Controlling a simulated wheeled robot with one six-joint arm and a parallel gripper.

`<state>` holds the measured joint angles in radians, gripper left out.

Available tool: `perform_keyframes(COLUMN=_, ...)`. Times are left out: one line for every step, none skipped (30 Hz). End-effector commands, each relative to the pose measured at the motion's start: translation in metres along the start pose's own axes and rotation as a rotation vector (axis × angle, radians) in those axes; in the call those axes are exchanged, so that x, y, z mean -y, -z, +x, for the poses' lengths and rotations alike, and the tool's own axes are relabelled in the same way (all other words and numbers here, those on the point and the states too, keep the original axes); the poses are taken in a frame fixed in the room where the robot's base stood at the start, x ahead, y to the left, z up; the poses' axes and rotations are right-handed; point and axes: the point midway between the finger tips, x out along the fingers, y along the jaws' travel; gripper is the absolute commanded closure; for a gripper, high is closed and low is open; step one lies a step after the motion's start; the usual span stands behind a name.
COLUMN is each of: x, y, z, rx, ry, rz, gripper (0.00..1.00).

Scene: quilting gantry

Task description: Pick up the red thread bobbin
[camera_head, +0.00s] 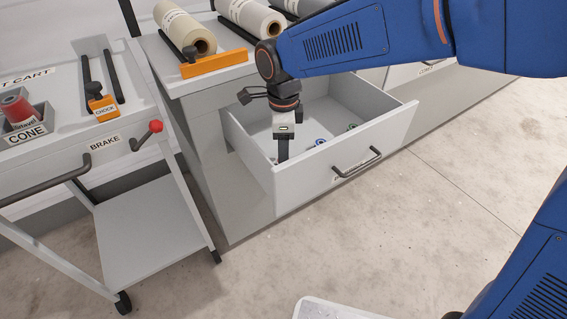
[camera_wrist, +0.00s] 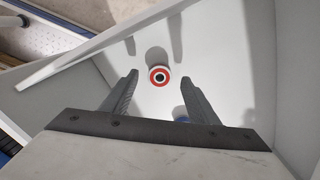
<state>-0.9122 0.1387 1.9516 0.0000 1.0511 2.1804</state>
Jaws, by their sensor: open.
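The red bobbin (camera_wrist: 159,76) stands on the floor of the open drawer (camera_head: 345,165). In the wrist view I see its red ring, white band and dark centre hole from above. My gripper (camera_wrist: 160,82) is open, with one finger on each side of the bobbin in the picture and no visible contact. In the head view my gripper (camera_head: 282,153) points down into the drawer near its left front corner. I cannot make out the red bobbin there; the gripper or the front wall seems to hide it.
A green bobbin (camera_head: 352,126) is farther right in the drawer. The drawer walls stand close around my gripper. A cart (camera_head: 150,235) with a red cone (camera_head: 16,108) stands at left.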

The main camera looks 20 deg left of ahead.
Motion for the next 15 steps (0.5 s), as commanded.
perform_keyframes(x=0.0, y=0.001, z=0.007, rx=-0.001, ry=-0.002, rz=0.0, gripper=0.45)
perform_keyframes(x=0.0, y=0.001, z=0.011, rx=-0.001, ry=-0.002, rz=0.0, gripper=0.45)
perform_keyframes(x=0.0, y=0.001, z=0.016, rx=-0.001, ry=-0.002, rz=0.0, gripper=0.45)
perform_keyframes(x=0.0, y=0.001, z=0.018, rx=-0.002, ry=-0.002, rz=0.0, gripper=0.45)
perform_keyframes(x=0.0, y=0.001, z=0.021, rx=-0.001, ry=-0.002, rz=0.0, gripper=0.45)
perform_keyframes(x=0.0, y=0.0, z=0.022, rx=-0.001, ry=-0.001, rz=0.0, gripper=0.45)
perform_keyframes(x=0.0, y=0.0, z=0.024, rx=0.0, ry=0.0, rz=0.0, gripper=0.45)
perform_keyframes(x=0.0, y=0.0, z=0.024, rx=0.0, ry=0.0, rz=0.0, gripper=0.45)
perform_keyframes(x=0.0, y=0.0, z=0.025, rx=0.0, ry=0.0, rz=0.0, gripper=0.45)
perform_keyframes(x=0.0, y=0.0, z=0.025, rx=0.0, ry=0.0, rz=0.0, gripper=0.45)
perform_keyframes(x=0.0, y=0.0, z=0.025, rx=0.0, ry=0.0, rz=0.0, gripper=0.45)
perform_keyframes(x=0.0, y=0.0, z=0.025, rx=0.0, ry=0.0, rz=0.0, gripper=0.45)
perform_keyframes(x=0.0, y=0.0, z=0.024, rx=0.0, ry=0.0, rz=-0.001, gripper=0.45)
perform_keyframes(x=0.0, y=0.0, z=0.024, rx=0.0, ry=0.0, rz=-0.001, gripper=0.45)
perform_keyframes(x=0.0, y=0.0, z=0.024, rx=0.0, ry=0.0, rz=-0.001, gripper=0.53)
